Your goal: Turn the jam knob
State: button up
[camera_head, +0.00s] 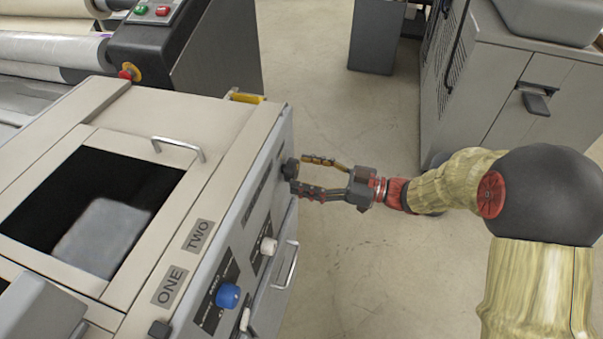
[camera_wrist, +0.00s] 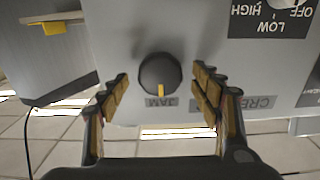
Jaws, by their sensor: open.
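The jam knob (camera_wrist: 160,75) is a round dark knob with a yellow pointer mark, on the grey front panel of the machine. In the wrist view its pointer faces down the picture, toward the upside-down JAM label (camera_wrist: 161,102). My gripper (camera_wrist: 160,88) is open, with one finger on each side of the knob and a gap on both sides. In the head view the knob (camera_head: 290,168) is a dark stub on the panel's far end, and my gripper (camera_head: 308,176) reaches it from the right, its fingertips close to it.
On the same panel are a white knob (camera_head: 268,246), a blue knob (camera_head: 228,295) and a metal handle (camera_head: 287,266). A yellow part (camera_head: 246,97) sits at the machine's far corner. A grey cabinet (camera_head: 490,90) stands at the back right. Open floor lies between.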

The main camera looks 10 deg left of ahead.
jog(key=shift+a, duration=0.55)
jog(key=c, duration=1.1)
jog(key=shift+c, duration=0.3)
